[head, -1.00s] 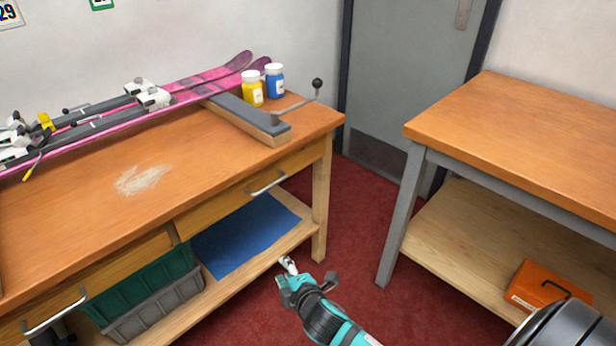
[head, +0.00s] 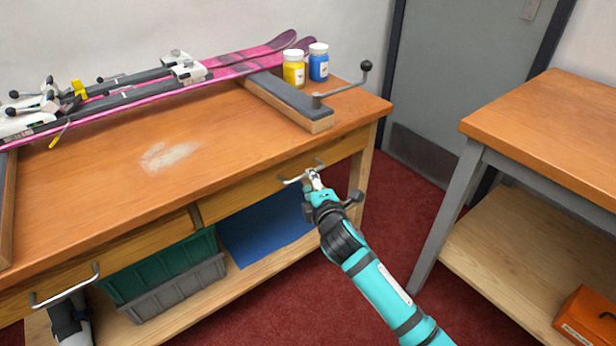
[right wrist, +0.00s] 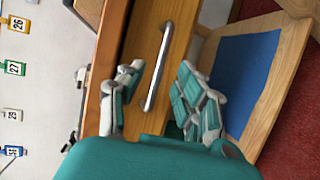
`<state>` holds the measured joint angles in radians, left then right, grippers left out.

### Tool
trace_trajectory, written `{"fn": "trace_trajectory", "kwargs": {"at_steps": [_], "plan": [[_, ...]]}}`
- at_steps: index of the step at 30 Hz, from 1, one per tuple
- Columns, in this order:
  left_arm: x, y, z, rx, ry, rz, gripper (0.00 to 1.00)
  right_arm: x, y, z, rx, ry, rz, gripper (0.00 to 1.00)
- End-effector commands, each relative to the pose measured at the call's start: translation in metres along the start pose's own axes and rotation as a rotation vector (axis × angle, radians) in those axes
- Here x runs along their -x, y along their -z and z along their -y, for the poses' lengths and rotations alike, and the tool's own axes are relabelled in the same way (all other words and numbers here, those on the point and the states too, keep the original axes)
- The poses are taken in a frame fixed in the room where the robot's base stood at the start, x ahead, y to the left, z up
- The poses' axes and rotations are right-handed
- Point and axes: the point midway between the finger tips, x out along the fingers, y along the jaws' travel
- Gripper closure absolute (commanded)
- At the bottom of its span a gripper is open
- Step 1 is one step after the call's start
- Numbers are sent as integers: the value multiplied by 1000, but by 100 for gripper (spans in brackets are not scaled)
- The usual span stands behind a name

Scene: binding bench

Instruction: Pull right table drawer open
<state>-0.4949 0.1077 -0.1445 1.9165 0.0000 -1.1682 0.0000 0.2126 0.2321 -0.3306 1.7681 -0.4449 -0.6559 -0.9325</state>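The right table drawer (head: 246,194) is a wooden front under the orange-brown bench top and looks shut. Its silver bar handle (head: 290,180) is partly hidden by my right gripper (head: 313,177). In the right wrist view, the handle (right wrist: 157,70) runs lengthwise along the drawer front (right wrist: 143,35). My right gripper (right wrist: 160,88) is open there, with one finger on each side of the handle. I cannot tell whether either finger touches it. My left gripper does not show.
Pink skis (head: 232,62), a grey-topped block (head: 285,98), and yellow (head: 293,70) and blue (head: 318,64) bottles are on the bench top (head: 110,195). A grey-legged table (head: 545,115) stands right. Red floor (head: 405,200) lies between. A blue mat (head: 262,230) lies below the drawer.

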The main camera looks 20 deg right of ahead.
Motion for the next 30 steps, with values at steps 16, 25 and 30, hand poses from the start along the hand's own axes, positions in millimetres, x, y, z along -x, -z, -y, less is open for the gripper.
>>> {"fn": "trace_trajectory", "kwargs": {"at_steps": [16,25,30], "plan": [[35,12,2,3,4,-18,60,-49,0,0,0,0,0,66],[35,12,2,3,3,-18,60,-49,0,0,0,0,0,86],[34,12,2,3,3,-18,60,-49,0,0,0,0,0,100]]}}
